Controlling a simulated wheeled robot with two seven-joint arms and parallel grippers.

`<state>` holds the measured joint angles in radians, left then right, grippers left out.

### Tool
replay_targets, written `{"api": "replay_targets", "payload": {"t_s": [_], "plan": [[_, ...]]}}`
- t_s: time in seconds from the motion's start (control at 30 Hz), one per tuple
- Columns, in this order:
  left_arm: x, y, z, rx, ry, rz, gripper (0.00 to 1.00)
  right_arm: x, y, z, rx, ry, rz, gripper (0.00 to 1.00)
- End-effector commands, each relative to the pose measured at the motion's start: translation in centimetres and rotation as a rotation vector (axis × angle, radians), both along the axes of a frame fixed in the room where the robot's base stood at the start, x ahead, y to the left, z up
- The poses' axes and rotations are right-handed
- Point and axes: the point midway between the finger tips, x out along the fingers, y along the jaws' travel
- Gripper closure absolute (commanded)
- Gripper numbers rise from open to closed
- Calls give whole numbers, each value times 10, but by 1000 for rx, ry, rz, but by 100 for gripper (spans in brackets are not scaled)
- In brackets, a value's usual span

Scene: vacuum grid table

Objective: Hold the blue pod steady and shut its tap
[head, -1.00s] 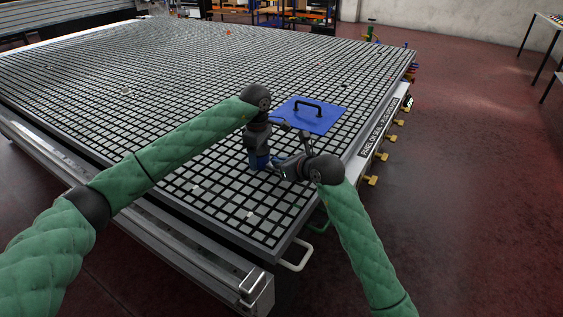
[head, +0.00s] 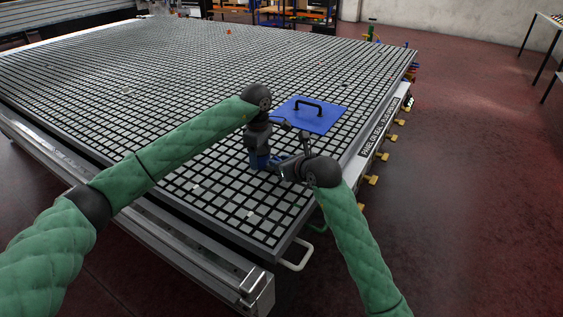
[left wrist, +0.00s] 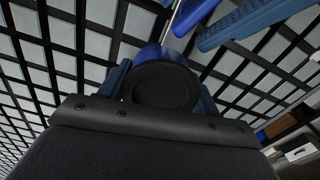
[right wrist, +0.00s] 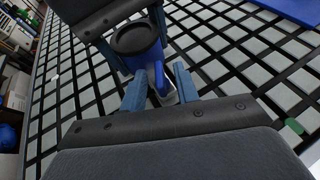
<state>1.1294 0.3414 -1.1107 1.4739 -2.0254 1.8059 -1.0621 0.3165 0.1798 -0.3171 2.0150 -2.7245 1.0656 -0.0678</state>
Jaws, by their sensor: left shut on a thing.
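The blue pod (head: 256,161) stands upright on the grid table near its front right corner. Its round black top (left wrist: 165,86) and blue side (left wrist: 153,54) show in the left wrist view. My left gripper (head: 259,152) comes down from above and is shut on the pod, one finger on each side. My right gripper (right wrist: 160,88) is low beside the pod, its two blue fingers apart. A blue part that looks like the tap (right wrist: 157,78) reaches from the pod between these fingers. I cannot tell whether they touch it, and the lever's angle is unclear.
The grid table (head: 180,75) is mostly clear to the left and back. A blue plate with a black handle (head: 312,114) lies just behind the grippers. Brass-coloured fittings (head: 392,137) line the right edge, and a white handle (head: 298,256) sticks out at the near corner.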

Motion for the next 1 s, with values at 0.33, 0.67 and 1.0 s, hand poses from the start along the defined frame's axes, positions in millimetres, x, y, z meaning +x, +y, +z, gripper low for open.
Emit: {"api": "replay_targets", "payload": {"t_s": [0.33,0.67,1.0], "plan": [[0,0,0,0,0,1,69,-36,-23,17,-3,-2,-1,69],[0,0,0,0,0,1,69,-81,-50,38,-2,0,-1,69],[0,0,0,0,-1,1,69,-94,-57,45,0,1,0,69]]}}
